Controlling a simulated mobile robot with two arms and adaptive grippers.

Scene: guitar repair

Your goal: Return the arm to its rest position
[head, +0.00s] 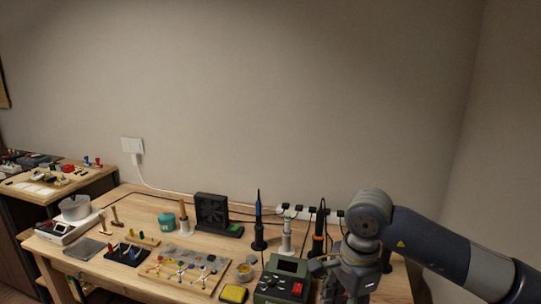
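My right arm (435,239) comes in from the right edge and reaches over the right end of the wooden workbench (108,269). Its wrist bends downward near the green soldering station (283,279). The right gripper's fingers are hidden or cut off at the bottom edge, so I cannot see whether they hold anything. My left arm and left gripper do not show in the head view.
Soldering irons in stands (259,225), a black fan (212,214), a teal container (168,221), a board of small parts (187,268) and a white device with a pot (75,208) crowd the bench. A power strip (290,211) lies behind. A second bench (90,177) stands left. Space above is clear.

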